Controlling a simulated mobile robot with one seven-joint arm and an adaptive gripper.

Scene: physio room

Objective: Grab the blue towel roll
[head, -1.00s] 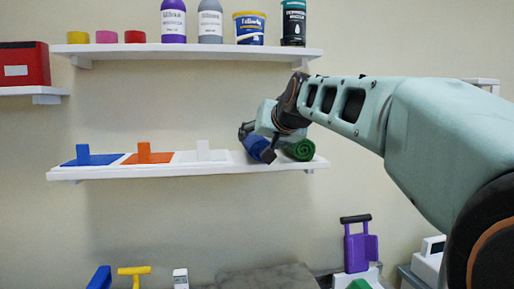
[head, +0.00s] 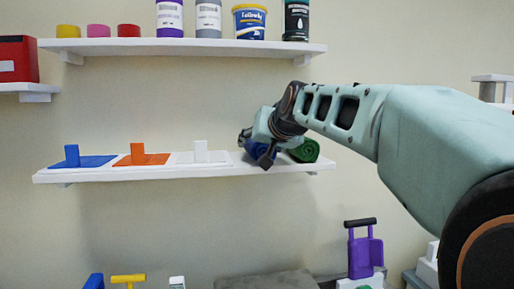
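The blue towel roll (head: 259,151) is at the right part of the middle wall shelf, largely hidden behind my gripper. My gripper (head: 254,150) is right at the roll, with one dark finger at its left and the other across its front. Whether the fingers press on the roll or stand apart from it cannot be made out. I cannot tell whether the roll touches the shelf. A green rolled towel (head: 304,150) lies close on the right, just beside my gripper.
The middle shelf (head: 110,176) also holds blue (head: 96,161), orange (head: 150,159) and white (head: 205,158) plates with upright blocks. An upper shelf (head: 180,47) with bottles and tubs runs above my wrist. A purple handled object (head: 365,255) stands below right.

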